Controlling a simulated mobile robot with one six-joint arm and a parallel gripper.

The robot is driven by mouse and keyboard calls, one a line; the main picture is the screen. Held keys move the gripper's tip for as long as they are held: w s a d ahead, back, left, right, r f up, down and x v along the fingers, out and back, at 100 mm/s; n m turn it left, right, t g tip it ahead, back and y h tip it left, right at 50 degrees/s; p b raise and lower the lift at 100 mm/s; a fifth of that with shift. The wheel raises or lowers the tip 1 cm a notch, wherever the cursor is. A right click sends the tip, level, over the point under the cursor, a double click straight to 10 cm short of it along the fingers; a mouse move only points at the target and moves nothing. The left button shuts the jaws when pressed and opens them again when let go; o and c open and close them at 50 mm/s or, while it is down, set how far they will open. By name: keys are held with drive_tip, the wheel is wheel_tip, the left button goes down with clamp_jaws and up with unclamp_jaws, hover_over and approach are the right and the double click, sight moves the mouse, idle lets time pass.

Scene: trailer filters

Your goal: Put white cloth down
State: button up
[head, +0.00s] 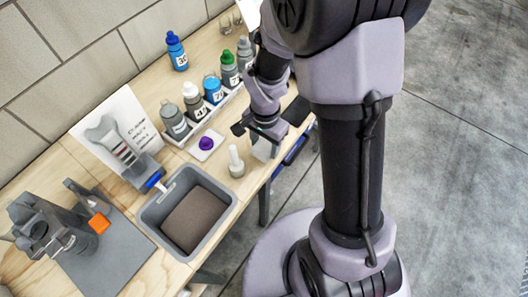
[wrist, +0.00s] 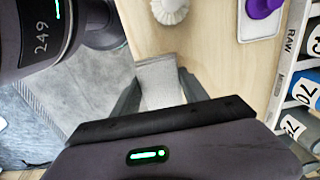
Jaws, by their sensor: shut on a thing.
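The white cloth, looking pale grey, is between the fingers of my gripper (wrist: 160,95). Its folded upper part (wrist: 159,76) shows in the wrist view. In the head view the cloth (head: 264,149) hangs below my gripper (head: 258,131), by the front edge of the wooden bench (head: 221,187). My gripper is shut on the cloth. The arm hides part of the bench behind it, and I cannot tell whether the cloth touches the bench.
A white brush-like item (head: 236,163) stands close left of the cloth. A purple item (head: 206,143) sits on a white pad. Behind are a rack (head: 190,136) of numbered bottles. A grey bin (head: 149,217) with brown material stands at front left. Bare wood lies between bin and brush.

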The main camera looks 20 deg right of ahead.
sight(264, 154)
drive_tip(key=f+b, duration=0.2)
drive_tip(key=f, duration=0.1)
drive_tip(key=shift+a+f, duration=0.2)
drive_tip(key=shift+f, duration=0.05)
drive_tip(key=shift+f, duration=0.35)
drive_tip(key=o, duration=1.6)
drive_tip(key=shift+s, duration=0.1)
drive_tip(key=shift+s, duration=0.1)
